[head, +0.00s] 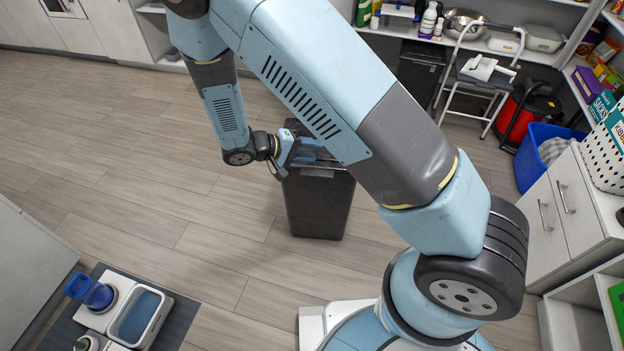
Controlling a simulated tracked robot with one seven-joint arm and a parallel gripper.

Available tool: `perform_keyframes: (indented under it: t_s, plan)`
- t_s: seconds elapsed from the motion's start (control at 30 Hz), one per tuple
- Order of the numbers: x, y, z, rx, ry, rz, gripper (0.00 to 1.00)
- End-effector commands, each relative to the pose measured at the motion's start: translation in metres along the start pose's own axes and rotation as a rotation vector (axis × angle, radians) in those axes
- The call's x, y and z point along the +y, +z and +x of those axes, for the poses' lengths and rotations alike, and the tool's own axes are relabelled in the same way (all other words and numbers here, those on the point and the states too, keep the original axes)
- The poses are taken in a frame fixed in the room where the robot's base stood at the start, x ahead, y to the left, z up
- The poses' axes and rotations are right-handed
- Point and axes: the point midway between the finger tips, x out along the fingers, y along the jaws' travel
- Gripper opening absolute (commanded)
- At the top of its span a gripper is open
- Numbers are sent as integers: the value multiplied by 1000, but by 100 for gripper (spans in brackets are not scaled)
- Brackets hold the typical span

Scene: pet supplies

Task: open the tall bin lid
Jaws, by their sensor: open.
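The tall bin (318,205) is dark grey to black and stands upright on the wooden floor near the middle of the head view. My gripper (281,168) is at the bin's upper left edge, close to the rim. Its jaws are open, with nothing seen between them. Whether a finger touches the bin or its lid I cannot tell. My arm crosses in front of the bin's top right part and hides much of the lid. A dark part (293,125) shows above the rim behind my arm; how far the lid is raised, if at all, is unclear.
Floor left of the bin is clear. A mat with a blue-and-white tray (140,318) lies at the lower left.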

Motion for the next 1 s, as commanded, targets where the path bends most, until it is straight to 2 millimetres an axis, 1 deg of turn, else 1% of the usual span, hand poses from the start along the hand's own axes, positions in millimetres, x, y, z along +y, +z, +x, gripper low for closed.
perform_keyframes:
  t_s: [0.03,0.1,0.33,0.6,0.8,0.9,1.0]
  plan:
    - [-16,0,0,28,37,-15,40]
    - [-35,-1,1,69,82,-25,40]
    - [-96,-1,6,225,222,-52,40]
    - [-165,6,17,439,360,-83,40]
    - [-204,12,26,582,426,-103,40]
    - [-215,14,29,628,442,-108,40]
    - [-222,15,31,656,452,-111,40]
